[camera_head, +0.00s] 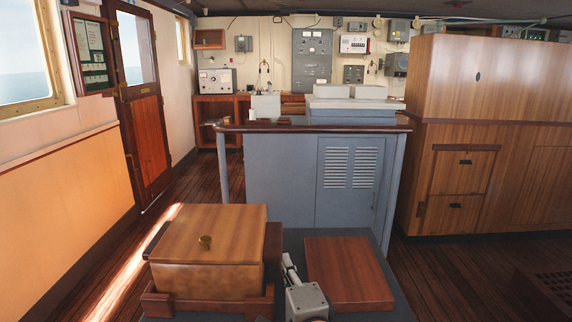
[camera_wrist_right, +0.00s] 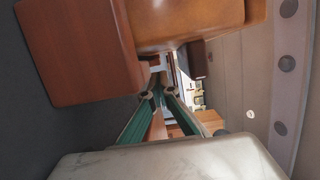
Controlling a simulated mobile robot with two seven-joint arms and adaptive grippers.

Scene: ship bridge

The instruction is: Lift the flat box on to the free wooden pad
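My right gripper (camera_head: 289,266) is in the gap between box and pad, with no clear contact with either. In the right wrist view its green-padded fingers (camera_wrist_right: 160,94) stand apart with nothing between them; brown wood (camera_wrist_right: 80,50) is close beside them. My left gripper is not in view.
The grey top (camera_head: 398,295) shows around the pad. Behind it stands a grey console (camera_head: 270,170) with a vented panel. A wooden cabinet (camera_head: 480,150) is at the right, and a wall with a door (camera_head: 145,110) is at the left.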

